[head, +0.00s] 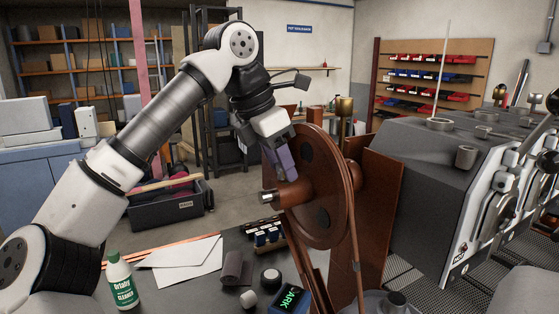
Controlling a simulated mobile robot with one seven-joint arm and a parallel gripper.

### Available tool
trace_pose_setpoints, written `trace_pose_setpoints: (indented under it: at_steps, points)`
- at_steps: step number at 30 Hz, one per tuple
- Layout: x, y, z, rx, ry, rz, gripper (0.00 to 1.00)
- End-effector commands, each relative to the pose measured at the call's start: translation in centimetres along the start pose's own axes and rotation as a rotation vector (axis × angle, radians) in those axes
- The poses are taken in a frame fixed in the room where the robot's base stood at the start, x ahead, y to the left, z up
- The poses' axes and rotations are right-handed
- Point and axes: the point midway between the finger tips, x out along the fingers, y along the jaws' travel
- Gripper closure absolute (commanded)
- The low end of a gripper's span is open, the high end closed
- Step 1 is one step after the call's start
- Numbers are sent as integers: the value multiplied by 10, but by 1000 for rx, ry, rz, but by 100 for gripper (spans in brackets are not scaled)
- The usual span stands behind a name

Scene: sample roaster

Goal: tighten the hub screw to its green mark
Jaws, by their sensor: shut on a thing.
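The large brown-red wheel (318,190) stands upright on its stand, right of centre in the head view. Its hub (292,194) sticks out to the left, with a short silver screw-like end (267,197) at its tip. I cannot make out a green mark on it. My gripper (284,166) is above the hub, in front of the wheel's upper left face, pointing down. It is shut on a purple block-like thing (280,160), whose lower end is close above the hub. I cannot tell whether it touches the wheel or hub.
A green-and-white cleaner bottle (122,284), white papers (188,257), a small rack of dark bottles (266,236) and a dark device with green lettering (290,299) are on the bench below. A grey roaster machine (425,170) stands close right of the wheel. A dark crate (165,213) lies behind.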

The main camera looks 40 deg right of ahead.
Motion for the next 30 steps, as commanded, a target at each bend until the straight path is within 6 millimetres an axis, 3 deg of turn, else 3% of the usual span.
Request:
trace_pose_setpoints:
  at_steps: [2,3,8,20,30]
  points:
    - [0,0,0,-1,1,1,79]
    - [0,0,0,-1,1,1,55]
    - [0,0,0,-1,1,1,35]
    - [-9,0,0,-3,1,3,35]
    - [-77,-1,0,-3,-1,4,35]
